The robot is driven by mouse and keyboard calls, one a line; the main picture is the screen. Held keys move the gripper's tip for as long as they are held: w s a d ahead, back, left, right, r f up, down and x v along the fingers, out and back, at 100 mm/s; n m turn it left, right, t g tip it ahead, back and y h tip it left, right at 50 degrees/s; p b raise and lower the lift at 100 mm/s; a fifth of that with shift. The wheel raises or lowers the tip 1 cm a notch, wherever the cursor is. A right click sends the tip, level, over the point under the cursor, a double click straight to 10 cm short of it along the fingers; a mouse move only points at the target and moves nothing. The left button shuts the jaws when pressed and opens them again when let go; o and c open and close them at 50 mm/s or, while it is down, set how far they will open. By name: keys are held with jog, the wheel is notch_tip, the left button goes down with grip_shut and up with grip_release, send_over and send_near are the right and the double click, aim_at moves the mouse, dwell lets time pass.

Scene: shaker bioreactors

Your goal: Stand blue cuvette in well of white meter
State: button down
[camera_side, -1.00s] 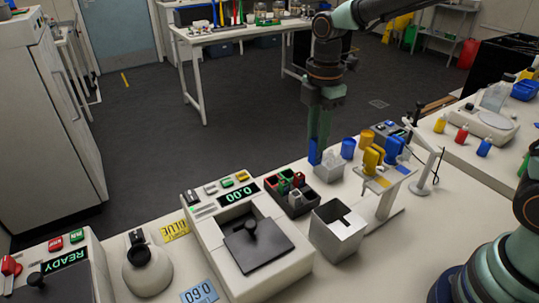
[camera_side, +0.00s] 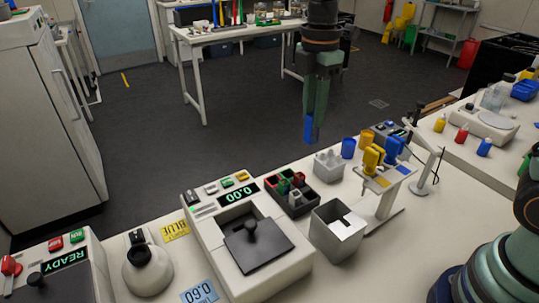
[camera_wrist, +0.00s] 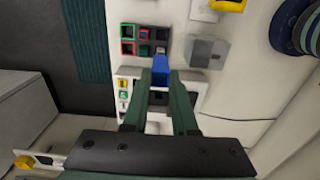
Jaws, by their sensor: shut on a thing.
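The blue cuvette (camera_side: 309,128) is held upright between the fingers of my gripper (camera_side: 317,112), in the air above the back edge of the bench. In the wrist view the blue cuvette (camera_wrist: 160,68) sits at the tips of my gripper (camera_wrist: 160,85). The white meter (camera_side: 245,243) stands on the bench at left of centre, with a green 0.00 display and a dark lid with a round knob over its middle. I cannot see a well in it. In the wrist view the meter lies partly hidden behind my fingers.
A dark compartment box (camera_side: 297,198) with red and green pieces stands next to the meter. An open square bin (camera_side: 338,232) is in front. A READY device (camera_side: 65,270) is far left.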

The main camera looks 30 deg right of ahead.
jog(key=a+f, duration=0.5)
jog(key=a, duration=0.4)
send_near(240, 217)
jog(key=s+a+r, duration=0.2)
jog(key=s+r, duration=0.1)
jog(key=s, duration=0.1)
jog(key=shift+w+d+f, duration=0.1)
jog(key=shift+d+f, duration=0.05)
jog(key=shift+f, duration=1.1)
jog(key=shift+w+d+f, duration=0.1)
jog(key=shift+f, duration=1.1)
jog(key=shift+f, duration=1.1)
jog(key=shift+f, duration=0.35)
jog(key=shift+f, duration=0.3)
